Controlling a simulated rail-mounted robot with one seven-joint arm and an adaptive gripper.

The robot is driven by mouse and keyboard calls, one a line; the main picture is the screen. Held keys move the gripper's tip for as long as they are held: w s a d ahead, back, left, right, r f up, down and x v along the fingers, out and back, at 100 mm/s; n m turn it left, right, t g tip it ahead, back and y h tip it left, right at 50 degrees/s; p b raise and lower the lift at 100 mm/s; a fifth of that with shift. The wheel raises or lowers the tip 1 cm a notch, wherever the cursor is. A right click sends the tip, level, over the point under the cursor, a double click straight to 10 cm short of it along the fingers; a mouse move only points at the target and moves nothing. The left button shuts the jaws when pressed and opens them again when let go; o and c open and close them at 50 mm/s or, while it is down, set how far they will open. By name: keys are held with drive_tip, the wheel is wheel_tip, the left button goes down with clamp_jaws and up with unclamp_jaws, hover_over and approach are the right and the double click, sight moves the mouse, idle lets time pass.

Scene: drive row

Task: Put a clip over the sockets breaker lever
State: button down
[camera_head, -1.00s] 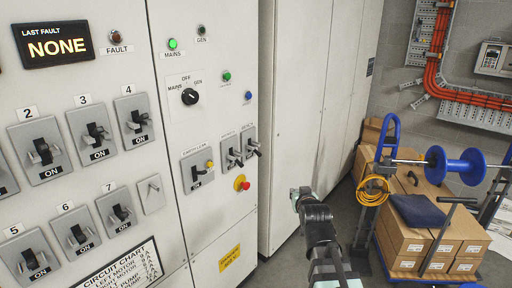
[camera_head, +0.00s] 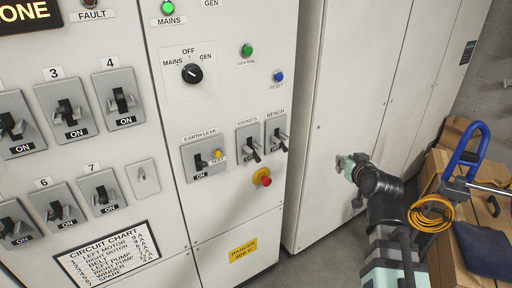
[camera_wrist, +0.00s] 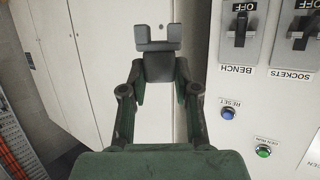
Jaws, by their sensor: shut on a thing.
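The sockets breaker (camera_head: 248,144) is on the white cabinet, left of the bench breaker (camera_head: 276,134). Its dark lever (camera_head: 254,154) points down, and no clip sits over it. The wrist view shows the sockets breaker (camera_wrist: 298,32) at the upper right edge, with OFF on its plate, beside the bench breaker (camera_wrist: 240,35). My gripper (camera_head: 351,165) is to the right of both breakers and apart from them. In the wrist view my gripper (camera_wrist: 159,88) is shut on a dark grey clip (camera_wrist: 158,64) with two prongs at its far end.
A red-and-yellow emergency stop (camera_head: 262,177) sticks out below the breakers. The earth leak breaker (camera_head: 204,158) is to their left. Tall plain cabinet doors (camera_head: 335,80) stand behind my gripper. Cardboard boxes (camera_head: 440,175) and a yellow cable coil (camera_head: 431,213) are at the right.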

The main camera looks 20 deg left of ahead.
drive_tip(key=s+a+r+n+g+y, duration=0.25)
drive_tip(key=s+a+r, duration=0.2)
drive_tip(key=a, duration=0.35)
drive_tip(key=s+a+r+n+g+y, duration=0.2)
drive_tip(key=s+a+r+n+y, duration=0.25)
drive_tip(key=a, duration=0.35)
drive_tip(key=h+p, duration=0.1)
drive_tip(key=p, duration=0.3)
hover_over(249, 135)
drive_tip(key=s+d, duration=0.2)
drive_tip(key=d, duration=0.1)
drive_tip(key=shift+m, duration=0.4)
wheel_tip(249, 135, down, 2)
drive_tip(key=shift+s+f+p, duration=0.1)
drive_tip(key=shift+f+p, duration=0.05)
drive_tip(key=shift+p, duration=0.15)
drive_tip(key=shift+f+p, duration=0.6)
drive_tip(key=shift+f, duration=1.25)
drive_tip(key=shift+a+f+p, duration=0.2)
drive_tip(key=shift+f+p, duration=0.25)
drive_tip(key=shift+f, duration=0.2)
drive_tip(key=shift+f+b, duration=0.2)
drive_tip(key=shift+b, duration=0.1)
drive_tip(key=c, duration=0.9)
unclamp_jaws()
drive_tip(key=shift+o, duration=0.2)
